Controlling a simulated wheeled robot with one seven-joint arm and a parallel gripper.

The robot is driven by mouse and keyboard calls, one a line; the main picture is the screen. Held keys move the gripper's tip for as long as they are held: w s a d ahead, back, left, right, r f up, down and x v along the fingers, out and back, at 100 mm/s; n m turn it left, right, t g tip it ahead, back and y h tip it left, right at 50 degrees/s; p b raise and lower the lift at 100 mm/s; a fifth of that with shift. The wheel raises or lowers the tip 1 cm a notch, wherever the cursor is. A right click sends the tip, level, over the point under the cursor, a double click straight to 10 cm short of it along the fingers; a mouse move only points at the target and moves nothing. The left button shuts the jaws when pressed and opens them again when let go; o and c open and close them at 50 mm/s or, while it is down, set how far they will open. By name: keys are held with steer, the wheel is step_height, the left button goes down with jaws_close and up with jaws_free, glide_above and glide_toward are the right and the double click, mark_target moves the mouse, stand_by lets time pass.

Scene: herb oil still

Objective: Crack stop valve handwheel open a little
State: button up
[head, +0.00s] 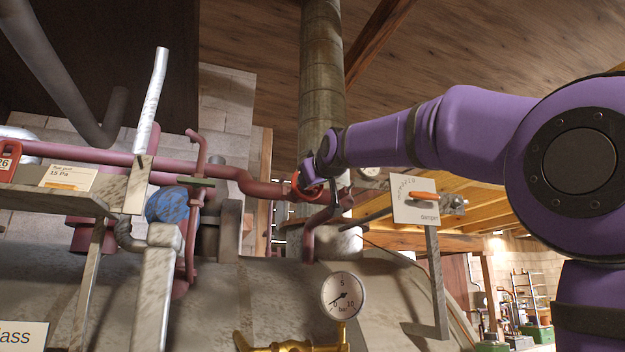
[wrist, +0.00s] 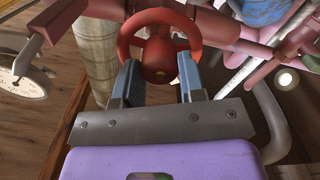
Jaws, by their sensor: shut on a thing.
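The stop valve handwheel is a red spoked wheel (wrist: 160,18) at the top middle of the wrist view, with a red hub in its centre. In the head view the handwheel (head: 297,186) shows as a small red arc on the dark red pipe, partly hidden by my gripper. My gripper (wrist: 158,77) reaches up to the wheel with one blue-grey finger on each side of the hub. The fingertips meet the wheel's lower part, and the gripper is shut on it. In the head view my gripper (head: 310,176) is at the end of my purple arm.
A pressure gauge (head: 343,296) stands on brass fittings below. A damper plate with an orange handle (head: 415,200) is right of the wheel. A metal flue (head: 322,90) rises behind. Dark red pipes (head: 200,166) run left, near a blue ball-shaped part (head: 172,205).

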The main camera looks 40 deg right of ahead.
steer(key=shift+n, duration=1.2)
steer(key=o, duration=0.9)
steer(key=shift+o, duration=0.2)
steer(key=shift+s, duration=0.1)
steer(key=v, duration=1)
steer(key=shift+s, duration=0.3)
steer(key=shift+a, duration=0.15)
